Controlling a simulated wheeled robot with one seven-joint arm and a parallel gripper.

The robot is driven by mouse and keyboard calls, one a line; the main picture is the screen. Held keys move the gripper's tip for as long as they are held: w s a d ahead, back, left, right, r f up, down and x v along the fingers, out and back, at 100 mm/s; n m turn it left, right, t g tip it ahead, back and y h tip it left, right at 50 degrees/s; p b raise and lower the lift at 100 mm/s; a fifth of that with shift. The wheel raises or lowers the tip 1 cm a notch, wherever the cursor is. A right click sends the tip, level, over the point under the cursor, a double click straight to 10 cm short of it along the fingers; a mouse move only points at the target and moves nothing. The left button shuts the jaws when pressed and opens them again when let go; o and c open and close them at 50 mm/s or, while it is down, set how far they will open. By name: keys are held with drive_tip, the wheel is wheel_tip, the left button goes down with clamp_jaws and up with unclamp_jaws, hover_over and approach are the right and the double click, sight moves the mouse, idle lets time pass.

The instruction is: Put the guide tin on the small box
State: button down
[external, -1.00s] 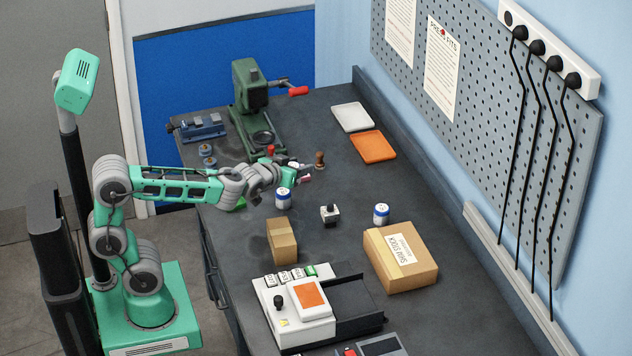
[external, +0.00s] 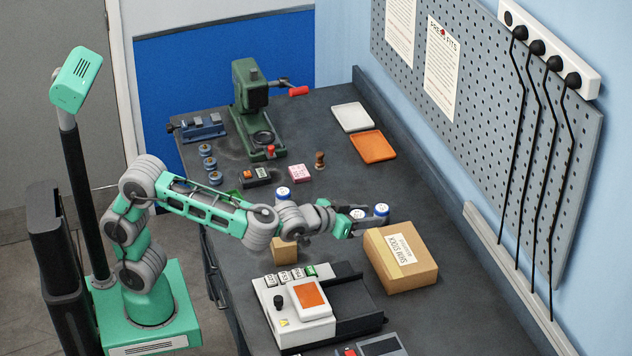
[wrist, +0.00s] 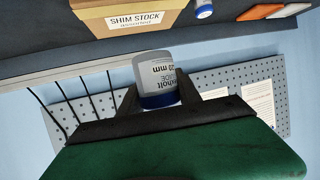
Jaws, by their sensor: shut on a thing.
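My gripper (external: 347,220) is shut on a white tin with a blue band, the guide tin (external: 358,213). In the wrist view the guide tin (wrist: 156,76) sits between the two dark fingers, with part of its printed label showing upside down. It is left of the shim stock box and appears to be held above the bench. The small cardboard box (external: 285,252) stands on the bench below and left of my gripper. My arm hides its upper part.
The larger shim stock box (external: 405,262) stands right of my gripper. One similar tin (external: 381,211) is behind it, and another (external: 283,193) is left. A white and orange machine (external: 300,312) stands in front. Trays (external: 373,147) lie at the back.

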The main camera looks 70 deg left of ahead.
wheel_tip(320, 180, up, 3)
drive_tip(key=a+n+y, duration=0.1)
drive_tip(key=a, duration=0.2)
drive_tip(key=p, duration=0.3)
hover_over(409, 245)
drive_tip(key=shift+y, duration=0.3)
wheel_tip(409, 245, down, 10)
drive_tip(key=shift+s+a+f, duration=0.1)
wheel_tip(409, 245, down, 2)
drive_tip(key=shift+f+g, duration=0.25)
drive_tip(key=shift+g, duration=0.05)
drive_tip(key=shift+f, duration=0.45)
drive_tip(key=c, duration=0.8)
unclamp_jaws()
drive_tip(key=shift+c, duration=0.2)
